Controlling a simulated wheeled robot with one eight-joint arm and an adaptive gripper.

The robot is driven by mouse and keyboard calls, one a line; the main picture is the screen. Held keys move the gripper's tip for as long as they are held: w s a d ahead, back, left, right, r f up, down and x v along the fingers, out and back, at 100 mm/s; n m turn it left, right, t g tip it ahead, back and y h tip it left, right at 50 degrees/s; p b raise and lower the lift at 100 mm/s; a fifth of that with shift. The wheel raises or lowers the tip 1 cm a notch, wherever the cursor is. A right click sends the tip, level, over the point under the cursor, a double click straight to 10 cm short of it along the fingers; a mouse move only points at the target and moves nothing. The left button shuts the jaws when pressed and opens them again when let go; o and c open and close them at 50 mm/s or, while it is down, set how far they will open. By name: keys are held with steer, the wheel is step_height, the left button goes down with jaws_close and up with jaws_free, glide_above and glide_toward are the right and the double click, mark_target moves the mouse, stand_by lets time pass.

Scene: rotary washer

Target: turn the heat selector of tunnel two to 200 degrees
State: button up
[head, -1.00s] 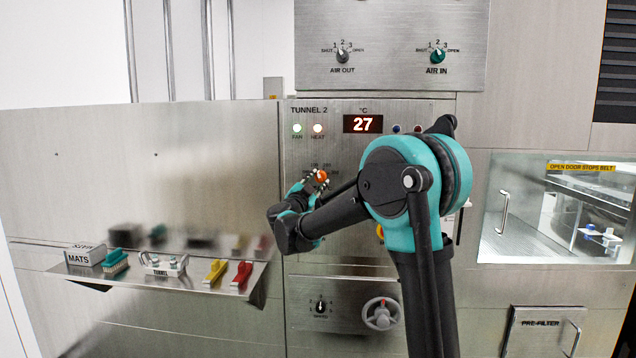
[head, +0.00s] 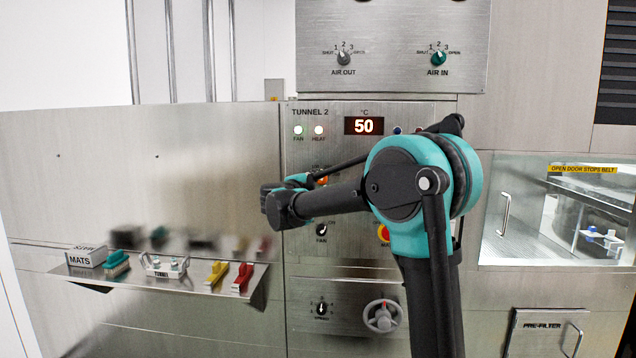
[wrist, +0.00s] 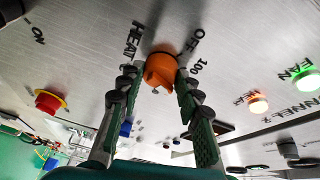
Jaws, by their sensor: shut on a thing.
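The heat selector is an orange knob (wrist: 161,70) on the Tunnel 2 panel, with the words HEAT, OFF and 100 around it in the wrist view. My gripper (wrist: 158,88) is shut on the orange knob, one finger on each side. In the head view the knob (head: 322,180) shows only in part behind my arm. Which mark the knob points to cannot be told. The red display (head: 364,126) reads 50. The fan lamp (head: 298,130) and the heat lamp (head: 319,130) are lit.
A fan knob (head: 321,229) and a red button on yellow (head: 384,233) sit below on the same panel. A speed knob (head: 321,309) and a handwheel (head: 382,316) are lower down. A shelf (head: 190,281) with brushes juts out at left.

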stand_by(0.5)
steer(key=o, duration=1.2)
steer(key=shift+c, duration=0.2)
steer(key=v, duration=1.2)
steer(key=shift+r, duration=0.1)
